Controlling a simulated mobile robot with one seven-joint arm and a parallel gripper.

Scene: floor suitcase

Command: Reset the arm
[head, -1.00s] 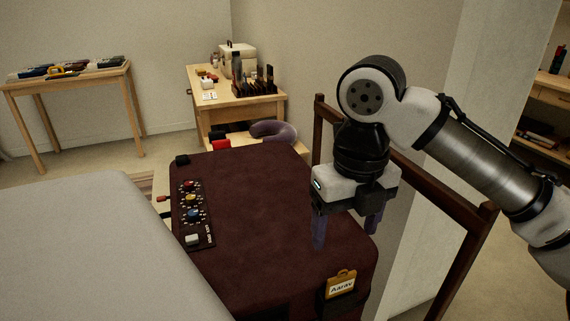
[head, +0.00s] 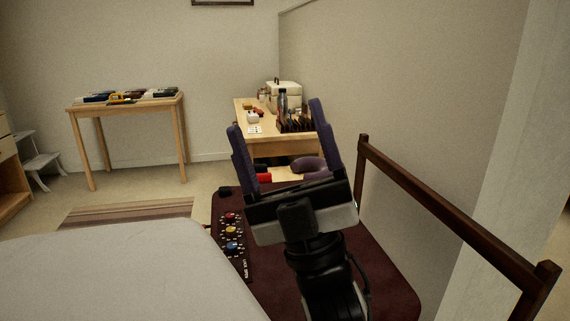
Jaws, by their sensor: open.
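My gripper (head: 278,128) is raised in the middle of the head view, over the maroon suitcase (head: 375,270). Its two purple fingers point up and away and stand wide apart with nothing between them. My wrist and arm hide the middle of the suitcase. The suitcase lies flat, with a dark strip of coloured knobs (head: 231,232) along its left side. The yellow name tag on its front is out of view.
A pale bed-like surface (head: 110,275) fills the lower left. A dark wooden rail (head: 440,205) stands right of the suitcase. A desk (head: 245,112) with a white case (head: 284,95) and a side table (head: 80,106) with small items stand behind. Open floor lies between them.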

